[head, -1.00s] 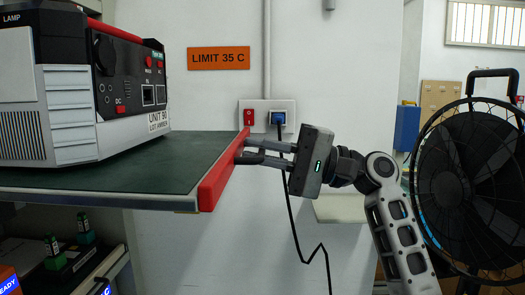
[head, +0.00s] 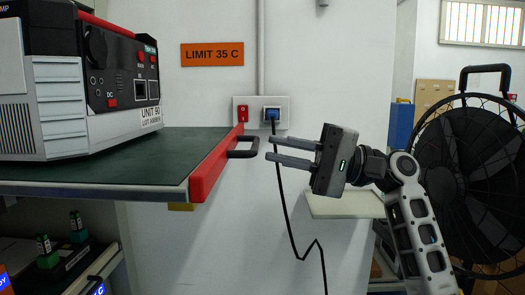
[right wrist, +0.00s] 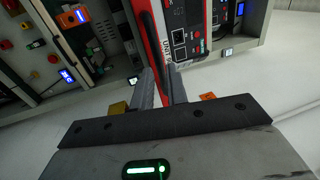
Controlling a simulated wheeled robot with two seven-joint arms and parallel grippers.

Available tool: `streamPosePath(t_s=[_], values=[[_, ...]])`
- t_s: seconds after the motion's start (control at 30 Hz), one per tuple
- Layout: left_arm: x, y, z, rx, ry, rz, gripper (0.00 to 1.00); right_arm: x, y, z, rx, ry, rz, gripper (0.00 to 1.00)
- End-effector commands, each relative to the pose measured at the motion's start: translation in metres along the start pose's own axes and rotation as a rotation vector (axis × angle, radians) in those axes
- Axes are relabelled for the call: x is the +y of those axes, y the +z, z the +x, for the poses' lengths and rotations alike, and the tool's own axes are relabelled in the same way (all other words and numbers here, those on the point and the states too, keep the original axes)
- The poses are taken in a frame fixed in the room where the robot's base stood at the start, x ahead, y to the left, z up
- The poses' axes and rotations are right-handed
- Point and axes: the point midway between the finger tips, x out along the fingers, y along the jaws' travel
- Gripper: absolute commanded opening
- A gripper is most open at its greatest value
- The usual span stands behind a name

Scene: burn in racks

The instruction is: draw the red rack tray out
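The red rack tray shows in the head view as a dark green surface with a red front bar (head: 216,164). It carries a white and black unit (head: 85,85) labelled UNIT 90. A black loop handle (head: 252,154) stands out from the red bar. My right gripper (head: 268,149) is just right of the handle, its two fingers apart and empty, pointing left at it with a small gap between. In the right wrist view, the fingers (right wrist: 159,70) are spread in front of the red bar (right wrist: 152,30). My left gripper is not in view.
A wall socket with a blue plug (head: 272,113) and a hanging black cable (head: 290,215) are behind my right gripper. A large black fan (head: 470,185) stands at the right.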

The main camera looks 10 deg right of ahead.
Motion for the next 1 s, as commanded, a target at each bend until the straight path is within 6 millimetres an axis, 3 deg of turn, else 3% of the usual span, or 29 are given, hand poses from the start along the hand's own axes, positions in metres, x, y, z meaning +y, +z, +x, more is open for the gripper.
streamPosePath(t_s=[0.2, 0.5, 1.0], values=[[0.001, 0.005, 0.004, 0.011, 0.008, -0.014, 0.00, 0.003, -0.001, -0.057, 0.004, 0.002, 0.001, 0.15], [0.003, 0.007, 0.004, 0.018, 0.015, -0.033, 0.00, 0.001, 0.000, -0.108, 0.002, 0.001, 0.000, 0.15], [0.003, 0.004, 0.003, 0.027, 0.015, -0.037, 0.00, 0.000, 0.000, -0.117, 0.000, 0.000, 0.001, 0.15]])
